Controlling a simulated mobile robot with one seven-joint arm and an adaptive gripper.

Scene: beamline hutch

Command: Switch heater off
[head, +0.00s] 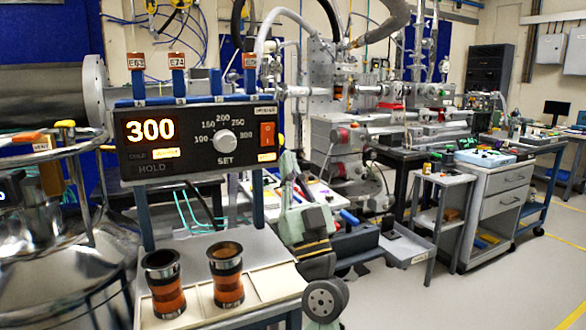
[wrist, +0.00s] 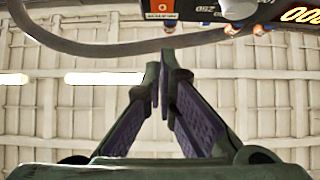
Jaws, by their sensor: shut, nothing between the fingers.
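The heater control box (head: 196,142) is black, with a lit display (head: 150,130) reading 300, a round SET knob (head: 225,142) and a red rocker switch (head: 267,134) at its right end. In the wrist view, the box shows upside down along the top, with the orange-red switch (wrist: 161,9) marked O and part of the lit display (wrist: 300,14). My gripper (wrist: 160,76) is shut and empty, its fingertips below the switch in that picture and apart from it. In the head view, I cannot make out the fingertips; pale green arm parts show right of and below the box.
Two black and orange cylinders (head: 168,285) (head: 226,275) stand on a pale tray (head: 195,318) below the box. Tagged blue clips (head: 178,82) line its top. A dark cable (wrist: 120,47) crosses the wrist view near the fingertips. Floor (head: 500,285) is clear at right.

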